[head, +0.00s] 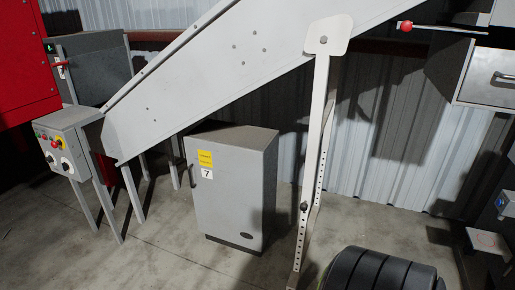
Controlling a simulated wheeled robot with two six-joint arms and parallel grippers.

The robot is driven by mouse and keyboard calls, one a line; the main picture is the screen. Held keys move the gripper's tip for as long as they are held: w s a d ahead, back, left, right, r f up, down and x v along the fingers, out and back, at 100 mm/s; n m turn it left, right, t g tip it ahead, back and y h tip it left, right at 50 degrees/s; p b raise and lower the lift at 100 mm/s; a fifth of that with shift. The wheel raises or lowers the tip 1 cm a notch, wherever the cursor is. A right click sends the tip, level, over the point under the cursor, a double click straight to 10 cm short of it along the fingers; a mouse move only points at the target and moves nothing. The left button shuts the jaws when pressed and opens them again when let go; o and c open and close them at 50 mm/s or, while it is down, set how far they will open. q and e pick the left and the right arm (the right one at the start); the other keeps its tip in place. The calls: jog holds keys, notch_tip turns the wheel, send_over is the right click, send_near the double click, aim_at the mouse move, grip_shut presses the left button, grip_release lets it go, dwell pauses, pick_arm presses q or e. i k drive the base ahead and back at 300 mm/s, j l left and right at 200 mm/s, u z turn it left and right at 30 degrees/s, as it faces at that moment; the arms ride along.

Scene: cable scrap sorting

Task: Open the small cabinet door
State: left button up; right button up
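The small grey cabinet (236,188) stands on the floor in the middle of the head view, under the sloping conveyor. Its front door (222,212) looks shut, flush with the body. The door has a dark vertical handle (191,176) at its upper left edge, yellow labels and a white label with a 7, and a small dark oval badge near the bottom. Neither my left gripper nor my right gripper shows in this view.
A perforated support post (314,165) stands just right of the cabinet. The sloping conveyor (235,60) passes above it. A control box (64,143) on legs stands at left. A black ribbed round object (378,272) is at bottom right. The floor before the cabinet is clear.

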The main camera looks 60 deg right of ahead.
aim_at(226, 181)
jog(key=z, duration=1.5)
jog(key=i+j+z, duration=0.45)
jog(key=i+j, duration=0.15)
jog(key=i, duration=0.35)
jog(key=i+j+z, duration=0.45)
jog(key=i+j, duration=0.35)
jog(key=j, duration=0.1)
